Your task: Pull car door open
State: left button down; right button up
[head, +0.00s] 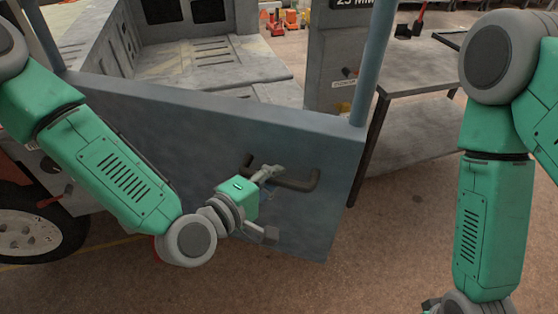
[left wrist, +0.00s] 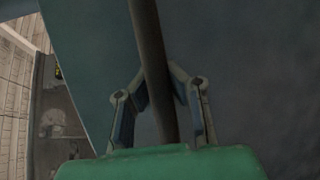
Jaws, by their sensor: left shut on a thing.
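The car door (head: 325,150) is a blue-grey panel with upright posts, standing out at an angle from the car body. Its dark bar handle (head: 300,184) sits on the near face, toward the right end. My left gripper (head: 268,172) is at the left part of the handle. In the left wrist view, the left gripper (left wrist: 160,85) has its fingers on either side of the handle bar (left wrist: 150,50), shut on it. The door face also fills much of that view (left wrist: 240,60). My right arm hangs at the right; its gripper is below the picture edge.
The car's grey interior floor (head: 215,70) shows behind the door. A wheel (head: 30,232) is at the lower left. A grey metal table (head: 425,68) stands behind the door's right end. Brown floor (head: 390,250) is clear between the door and my right arm.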

pick_arm(q)
jog(key=shift+s+a+m+g+h, duration=0.1)
jog(key=shift+s+m+g+h, duration=0.05)
jog(key=shift+s, duration=0.6)
jog(key=shift+s+a+m+g+h, duration=0.1)
jog(key=shift+s+m+g+h, duration=0.05)
jog(key=shift+s, duration=0.6)
